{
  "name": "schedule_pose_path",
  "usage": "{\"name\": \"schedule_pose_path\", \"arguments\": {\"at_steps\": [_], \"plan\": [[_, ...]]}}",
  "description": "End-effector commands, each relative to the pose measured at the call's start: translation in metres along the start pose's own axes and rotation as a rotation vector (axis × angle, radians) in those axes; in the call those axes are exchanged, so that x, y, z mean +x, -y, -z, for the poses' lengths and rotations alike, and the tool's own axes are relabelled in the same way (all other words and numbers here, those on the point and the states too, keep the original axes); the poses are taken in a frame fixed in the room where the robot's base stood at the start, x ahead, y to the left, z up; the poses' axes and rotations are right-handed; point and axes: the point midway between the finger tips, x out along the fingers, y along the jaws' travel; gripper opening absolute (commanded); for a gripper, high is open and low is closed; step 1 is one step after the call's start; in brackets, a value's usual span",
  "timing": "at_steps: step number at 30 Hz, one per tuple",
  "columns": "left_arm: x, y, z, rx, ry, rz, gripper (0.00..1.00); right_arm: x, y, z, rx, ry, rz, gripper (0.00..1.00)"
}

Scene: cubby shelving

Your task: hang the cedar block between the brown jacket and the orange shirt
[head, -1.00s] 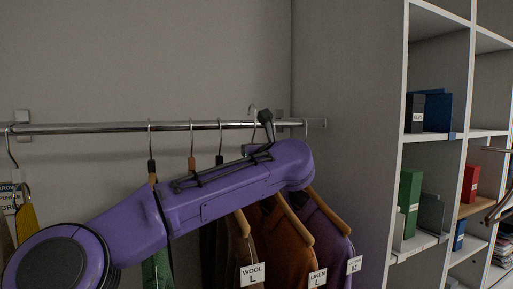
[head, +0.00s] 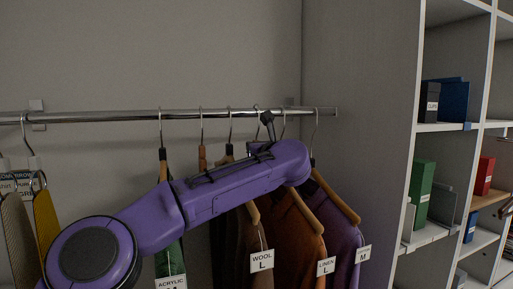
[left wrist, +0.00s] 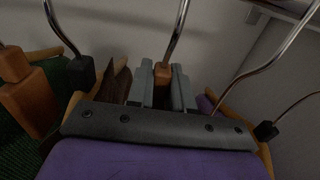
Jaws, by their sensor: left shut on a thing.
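The brown jacket (head: 257,239), tagged WOOL L, and the orange shirt (head: 297,237), tagged LINEN L, hang side by side on the rail. My purple left arm crosses in front of their upper parts in the head view and hides the left gripper there. In the left wrist view my left gripper (left wrist: 162,88) is shut on the orange-brown cedar block (left wrist: 162,74), whose metal hook rises from its top. Dark brown cloth (left wrist: 117,82) is just left of the fingers. Whether the hook rests on the rail is unclear. My right gripper is not in view.
The metal rail (head: 90,116) runs along the wall to a grey side panel. A green garment (head: 169,262) hangs left, a purple shirt (head: 343,244) right. Ties hang far left. Cubby shelving (head: 425,127) with boxes and binders stands right. Hanger hooks crowd around the gripper.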

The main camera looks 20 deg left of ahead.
Motion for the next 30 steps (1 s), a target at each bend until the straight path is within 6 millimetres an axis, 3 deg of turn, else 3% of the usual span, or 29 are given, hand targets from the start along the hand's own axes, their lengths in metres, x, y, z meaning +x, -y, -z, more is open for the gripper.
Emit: {"name": "schedule_pose_path", "arguments": {"at_steps": [4, 5, 6, 7, 8, 18, 30], "plan": [[0.000, 0.000, -0.001, 0.000, 0.000, 0.000, 0.00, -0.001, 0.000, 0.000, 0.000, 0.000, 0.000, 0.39], [0.000, 0.000, -0.001, 0.000, 0.000, 0.000, 0.24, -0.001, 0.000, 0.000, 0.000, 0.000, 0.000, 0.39], [0.000, 0.000, -0.001, 0.000, 0.000, 0.000, 0.37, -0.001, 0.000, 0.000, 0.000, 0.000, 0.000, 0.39], [0.000, 0.000, -0.001, 0.000, 0.000, 0.000, 0.47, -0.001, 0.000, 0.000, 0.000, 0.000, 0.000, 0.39], [0.000, 0.000, -0.001, 0.000, 0.000, 0.000, 0.51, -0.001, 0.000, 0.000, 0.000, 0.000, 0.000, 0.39], [-0.007, 0.001, 0.002, 0.000, 0.002, 0.002, 0.51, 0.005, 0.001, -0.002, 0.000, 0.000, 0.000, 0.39], [-0.092, 0.000, 0.003, 0.000, 0.003, 0.001, 0.51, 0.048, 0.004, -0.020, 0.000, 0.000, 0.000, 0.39]]}}
